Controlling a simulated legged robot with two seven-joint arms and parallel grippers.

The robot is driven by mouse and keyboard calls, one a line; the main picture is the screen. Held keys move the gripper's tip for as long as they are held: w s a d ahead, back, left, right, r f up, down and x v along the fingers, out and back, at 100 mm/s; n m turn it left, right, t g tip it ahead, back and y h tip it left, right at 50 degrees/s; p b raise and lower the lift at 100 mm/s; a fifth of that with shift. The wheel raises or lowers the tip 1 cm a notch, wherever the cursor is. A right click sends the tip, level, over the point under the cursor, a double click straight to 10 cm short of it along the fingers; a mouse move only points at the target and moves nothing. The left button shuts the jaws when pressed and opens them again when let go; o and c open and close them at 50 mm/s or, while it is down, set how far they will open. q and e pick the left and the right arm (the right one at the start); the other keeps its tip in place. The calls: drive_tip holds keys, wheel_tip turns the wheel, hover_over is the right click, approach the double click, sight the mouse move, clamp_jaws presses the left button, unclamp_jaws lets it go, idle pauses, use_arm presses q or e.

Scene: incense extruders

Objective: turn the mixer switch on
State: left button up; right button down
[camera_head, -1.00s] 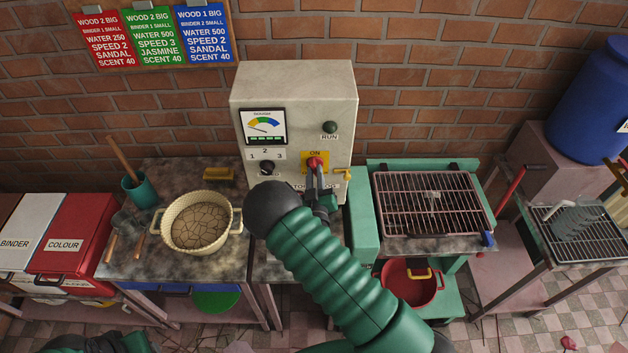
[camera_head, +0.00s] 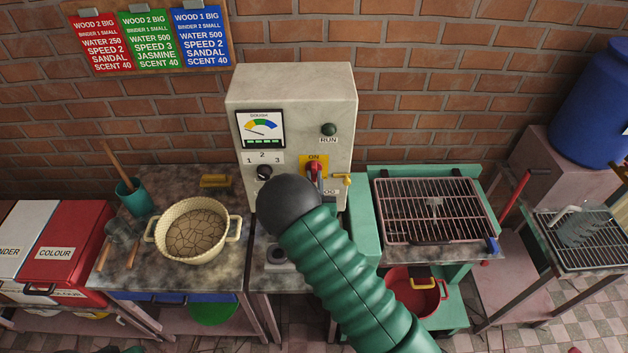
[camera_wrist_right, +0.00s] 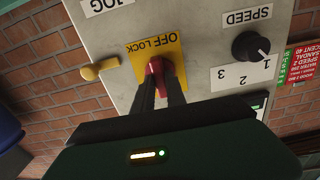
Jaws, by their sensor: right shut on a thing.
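The mixer control box (camera_head: 290,90) is a pale cabinet against the brick wall. Its red switch (camera_head: 315,167) sits on a yellow plate marked ON at the top. In the right wrist view, which is upside down, the red switch (camera_wrist_right: 156,68) shows between the fingertips of my right gripper (camera_wrist_right: 162,84), which is shut on it. The plate's OFF LOCK words show there; its ON side is hidden behind the gripper. In the head view my right forearm hides most of the gripper. The switch's exact angle is hard to tell. My left gripper is out of view.
A speed knob (camera_head: 264,173), a green RUN button (camera_head: 329,130) and a yellow tap-like lever (camera_head: 342,180) are close to the switch. A cream pot (camera_head: 165,239) stands left on the worktop, and a wire rack (camera_head: 435,210) lies right.

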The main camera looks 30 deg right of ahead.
drive_tip(key=shift+a+f, duration=0.1)
drive_tip(key=shift+f, duration=0.25)
drive_tip(key=c, duration=1.5)
unclamp_jaws()
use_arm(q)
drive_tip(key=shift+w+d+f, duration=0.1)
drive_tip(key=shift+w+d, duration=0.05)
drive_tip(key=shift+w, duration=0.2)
use_arm(e)
drive_tip(key=shift+o, duration=0.7)
drive_tip(key=shift+w+d, duration=0.2)
drive_tip(key=shift+w, duration=0.05)
drive_tip(key=shift+s, duration=0.1)
drive_tip(key=shift+s+a, duration=0.15)
drive_tip(key=shift+s, duration=0.05)
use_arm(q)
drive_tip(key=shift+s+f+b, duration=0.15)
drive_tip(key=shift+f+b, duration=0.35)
use_arm(e)
drive_tip(key=v, duration=1.6)
drive_tip(key=shift+f, duration=0.1)
